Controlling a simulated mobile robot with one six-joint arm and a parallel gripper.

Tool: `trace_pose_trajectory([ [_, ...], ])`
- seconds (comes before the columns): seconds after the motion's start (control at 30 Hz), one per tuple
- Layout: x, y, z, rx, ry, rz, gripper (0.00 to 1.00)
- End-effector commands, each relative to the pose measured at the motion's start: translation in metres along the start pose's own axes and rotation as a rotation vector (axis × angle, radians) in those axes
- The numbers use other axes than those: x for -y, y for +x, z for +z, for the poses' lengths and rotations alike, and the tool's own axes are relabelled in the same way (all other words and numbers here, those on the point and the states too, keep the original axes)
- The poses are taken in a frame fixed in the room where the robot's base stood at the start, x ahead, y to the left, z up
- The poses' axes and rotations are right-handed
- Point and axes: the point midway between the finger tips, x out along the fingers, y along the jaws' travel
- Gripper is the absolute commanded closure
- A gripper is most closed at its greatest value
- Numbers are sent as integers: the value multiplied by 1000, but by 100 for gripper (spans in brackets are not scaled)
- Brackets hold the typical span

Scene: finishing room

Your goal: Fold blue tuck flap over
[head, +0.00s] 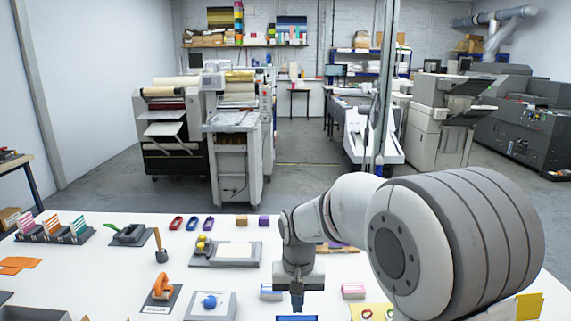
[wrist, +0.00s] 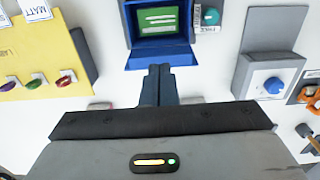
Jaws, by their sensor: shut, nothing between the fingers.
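A blue open box (wrist: 188,52) lies at the top middle of the wrist view with a green card (wrist: 158,20) with pale stripes inside. Its blue tuck flap (wrist: 139,61) spreads flat out from the box's edge towards my gripper. Only a blue strip of the box (head: 297,318) shows at the bottom edge of the head view. My gripper (wrist: 159,68) is shut and empty, pointing down, its fingertips at the flap's outer edge in the wrist view. Whether they touch it I cannot tell. The gripper also shows in the head view (head: 297,306).
A grey stand with a blue knob (wrist: 273,86) and an orange tape dispenser (wrist: 309,92) are right in the wrist view. A yellow board (wrist: 40,62) with several coloured pieces is left. A teal round piece (wrist: 211,16) sits beside the box. White table shows between them.

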Motion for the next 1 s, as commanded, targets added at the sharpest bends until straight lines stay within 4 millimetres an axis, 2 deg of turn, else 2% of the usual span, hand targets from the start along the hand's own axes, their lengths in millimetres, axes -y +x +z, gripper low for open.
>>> trace_pose_trajectory([
  [0.03,0,-10,0,-1,0,0,100],
  [0.6,0,-66,0,-1,0,0,100],
  [1.0,-2,-69,2,-3,1,-1,100],
])
